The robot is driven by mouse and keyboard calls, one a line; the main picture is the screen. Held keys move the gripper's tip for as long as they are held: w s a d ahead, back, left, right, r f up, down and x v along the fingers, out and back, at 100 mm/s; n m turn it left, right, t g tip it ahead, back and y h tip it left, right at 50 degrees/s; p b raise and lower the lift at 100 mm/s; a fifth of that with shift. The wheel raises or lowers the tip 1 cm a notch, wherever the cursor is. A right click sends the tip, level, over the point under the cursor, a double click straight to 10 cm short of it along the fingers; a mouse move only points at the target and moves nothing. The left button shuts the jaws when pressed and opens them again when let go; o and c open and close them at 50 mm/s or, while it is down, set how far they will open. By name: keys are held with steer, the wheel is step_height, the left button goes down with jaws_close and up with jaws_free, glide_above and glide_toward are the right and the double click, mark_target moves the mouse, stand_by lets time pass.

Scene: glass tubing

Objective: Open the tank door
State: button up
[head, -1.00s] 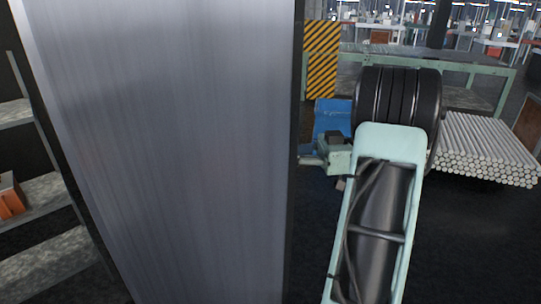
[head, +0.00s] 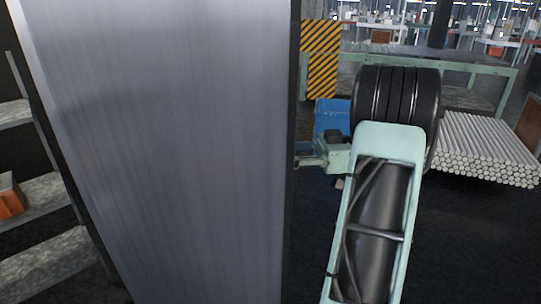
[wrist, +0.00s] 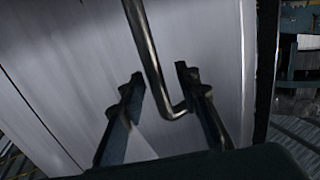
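A tall brushed-metal panel (head: 175,150), apparently the tank door, fills the left half of the head view. In the wrist view the pale panel surface (wrist: 85,60) carries a bent metal bar handle (wrist: 153,55). The handle runs down from the top and hooks at its lower end. My gripper is open in the wrist view (wrist: 160,78), with one finger on each side of the handle; contact is not clear. In the head view my gripper (head: 308,161) reaches the panel's right edge, and its fingertips are partly hidden behind it. The handle is hidden there.
Shelves with an orange box (head: 10,198) stand at the left. Behind my arm are a blue object (head: 332,115), a stack of pale tubes (head: 490,150) and a green-framed table (head: 470,68). A yellow-black striped board (head: 320,60) stands behind the panel's right edge. Dark floor shows at right.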

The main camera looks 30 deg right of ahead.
steer(key=v, duration=1.2)
stand_by(0.3)
steer(key=shift+w+a, duration=0.1)
stand_by(0.4)
